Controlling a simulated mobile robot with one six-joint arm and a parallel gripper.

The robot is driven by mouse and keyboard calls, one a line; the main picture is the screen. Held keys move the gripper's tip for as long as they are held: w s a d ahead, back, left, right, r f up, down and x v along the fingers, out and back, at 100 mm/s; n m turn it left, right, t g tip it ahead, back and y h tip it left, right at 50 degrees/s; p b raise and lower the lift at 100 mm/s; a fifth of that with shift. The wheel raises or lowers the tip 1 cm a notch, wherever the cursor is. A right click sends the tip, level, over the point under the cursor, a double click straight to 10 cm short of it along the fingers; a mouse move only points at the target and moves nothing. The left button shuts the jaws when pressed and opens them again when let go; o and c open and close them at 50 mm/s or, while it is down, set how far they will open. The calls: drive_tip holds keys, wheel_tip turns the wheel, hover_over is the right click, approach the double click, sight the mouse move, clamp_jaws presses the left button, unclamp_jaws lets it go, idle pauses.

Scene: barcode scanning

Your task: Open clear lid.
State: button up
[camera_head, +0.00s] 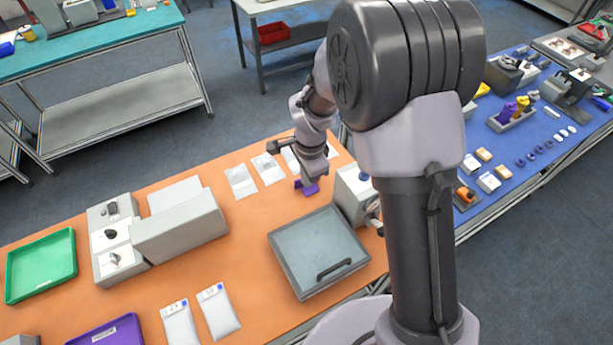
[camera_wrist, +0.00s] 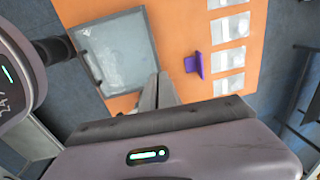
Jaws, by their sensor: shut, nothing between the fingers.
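The clear lid (camera_head: 312,240) is a greyish see-through panel with a black bar handle (camera_head: 342,269) near its front right edge. It lies flat and closed on a shallow grey box on the orange table. In the wrist view the lid (camera_wrist: 118,48) is at upper left, with its handle (camera_wrist: 90,66) at the lid's left edge. My gripper (camera_wrist: 159,76) is shut and empty, its two fingers together. In the head view my gripper (camera_head: 311,178) is above the table behind the box, apart from the lid and handle.
A purple object (camera_wrist: 194,64) lies on the table near my gripper, with several white packets (camera_head: 240,182) beyond it. A grey machine (camera_head: 352,192) stands just right of the box. Larger grey machines (camera_head: 180,228) and a green tray (camera_head: 41,266) stand left.

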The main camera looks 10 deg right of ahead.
drive_tip(key=o, duration=0.6)
drive_tip(key=shift+c, duration=0.2)
